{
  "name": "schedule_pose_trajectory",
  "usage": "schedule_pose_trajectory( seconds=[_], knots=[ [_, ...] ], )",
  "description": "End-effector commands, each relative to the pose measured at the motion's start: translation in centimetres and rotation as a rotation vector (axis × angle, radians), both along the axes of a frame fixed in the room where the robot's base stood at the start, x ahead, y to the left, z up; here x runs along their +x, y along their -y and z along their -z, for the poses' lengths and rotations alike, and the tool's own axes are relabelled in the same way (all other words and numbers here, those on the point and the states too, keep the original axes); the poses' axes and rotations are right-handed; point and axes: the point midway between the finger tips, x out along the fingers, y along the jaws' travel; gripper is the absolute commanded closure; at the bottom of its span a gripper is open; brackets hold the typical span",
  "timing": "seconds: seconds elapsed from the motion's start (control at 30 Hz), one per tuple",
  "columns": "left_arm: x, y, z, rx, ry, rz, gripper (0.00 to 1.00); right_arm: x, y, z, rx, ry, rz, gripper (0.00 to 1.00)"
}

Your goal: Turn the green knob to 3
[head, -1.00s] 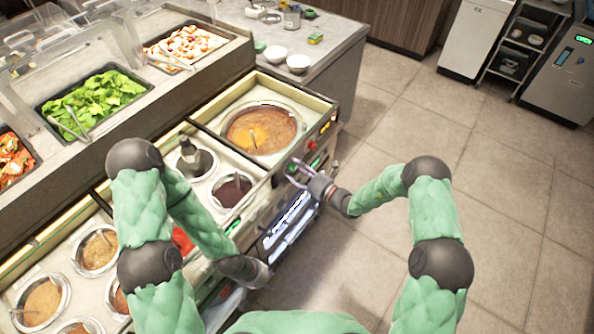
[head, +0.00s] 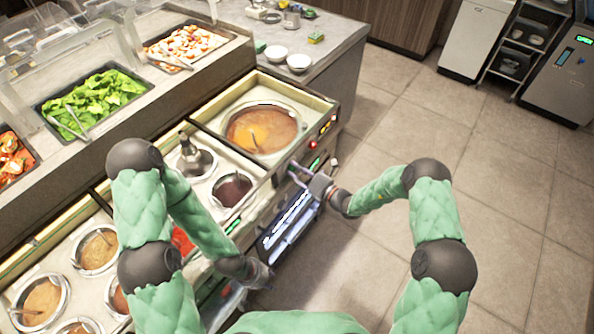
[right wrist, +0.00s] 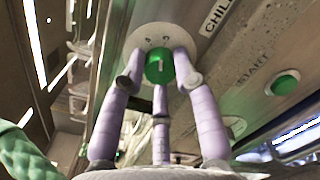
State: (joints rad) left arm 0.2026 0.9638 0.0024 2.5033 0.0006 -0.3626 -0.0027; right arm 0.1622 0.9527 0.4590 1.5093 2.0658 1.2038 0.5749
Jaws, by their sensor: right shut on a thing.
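The green knob (right wrist: 159,67) sits on a pale round dial plate (right wrist: 160,38) in the right wrist view. The small marks on the plate are too blurred to read surely. My right gripper (right wrist: 160,82) has its lilac fingers around the knob and is shut on it. In the head view the right gripper (head: 294,170) is at the counter's front panel, where the knob itself is hidden. My left gripper (head: 266,276) is low by the counter front, away from the knob; its fingers are too unclear to tell their state.
A green button (right wrist: 284,84) marked START is right of the knob. A red light or button (head: 313,144) shows on the front panel. A large soup well (head: 262,128) and a dark sauce well (head: 232,188) lie behind. The tiled floor (head: 440,120) at right is clear.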

Motion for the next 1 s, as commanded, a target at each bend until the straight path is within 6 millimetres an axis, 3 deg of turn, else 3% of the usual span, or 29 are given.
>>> schedule_pose_trajectory(
  seconds=[1.0],
  knots=[
    [0.0,0.0,2.9,0.0,0.0,0.0,0.6,0.3,0.1,-0.2,-0.551,0.768,0.006,1.0]
  ],
)
